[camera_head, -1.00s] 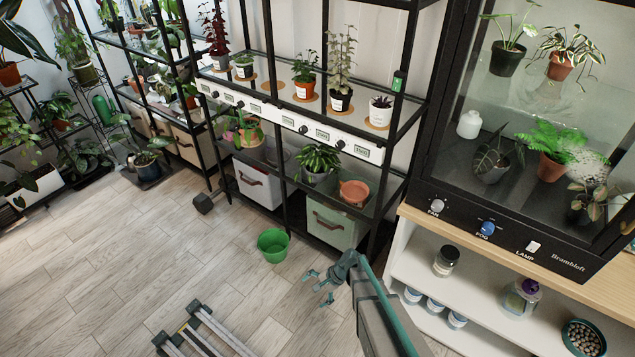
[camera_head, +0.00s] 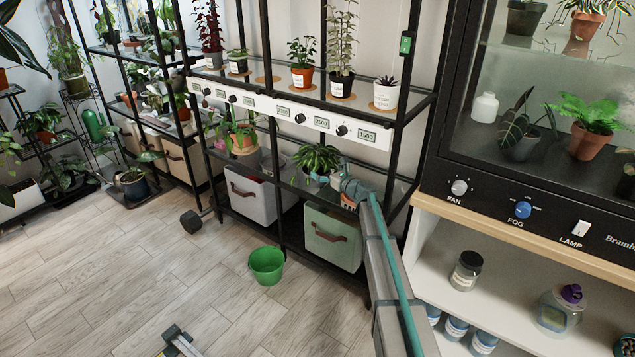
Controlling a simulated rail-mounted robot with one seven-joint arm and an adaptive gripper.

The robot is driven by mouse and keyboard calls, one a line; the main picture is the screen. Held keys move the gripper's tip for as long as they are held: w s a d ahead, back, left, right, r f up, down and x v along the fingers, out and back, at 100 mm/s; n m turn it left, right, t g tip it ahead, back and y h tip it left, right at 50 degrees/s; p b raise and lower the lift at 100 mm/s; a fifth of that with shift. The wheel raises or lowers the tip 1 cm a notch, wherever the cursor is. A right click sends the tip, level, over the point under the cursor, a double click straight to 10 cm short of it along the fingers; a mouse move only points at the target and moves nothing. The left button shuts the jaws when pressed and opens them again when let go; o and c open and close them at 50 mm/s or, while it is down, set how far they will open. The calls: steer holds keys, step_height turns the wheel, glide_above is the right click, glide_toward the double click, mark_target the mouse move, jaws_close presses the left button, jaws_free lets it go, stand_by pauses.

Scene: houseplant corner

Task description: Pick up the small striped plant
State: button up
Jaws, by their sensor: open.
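A small dark spiky plant in a white labelled pot (camera_head: 386,96) stands upright on a round orange mat at the right end of the upper rack shelf. Its leaves are too small here to make out stripes. A larger plant with striped leaves in a terracotta pot (camera_head: 584,27) is in the glass cabinet, cut by the top edge. My gripper (camera_head: 327,178) is open, low at the lower rack shelf, beside a bushy green plant (camera_head: 317,158) and well below the small spiky plant. Its fingers are small and partly lost against that plant's pot; I cannot tell whether they touch it.
A terracotta pot (camera_head: 348,201) is partly hidden behind my gripper. Black rack posts and a white control strip (camera_head: 270,105) lie between the shelves. Other potted plants (camera_head: 302,65) share the upper shelf. A green bucket (camera_head: 266,267) stands on the otherwise mostly clear floor.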

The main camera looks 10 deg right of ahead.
mark_target(311, 160)
steer(key=shift+w+d+r+m, duration=0.15)
steer(key=shift+w+m, duration=0.15)
steer(key=shift+w, duration=0.4)
steer(key=shift+b+x, duration=0.4)
steer(key=shift+x, duration=1.8)
steer(key=shift+s, duration=0.1)
steer(key=c, duration=1.2)
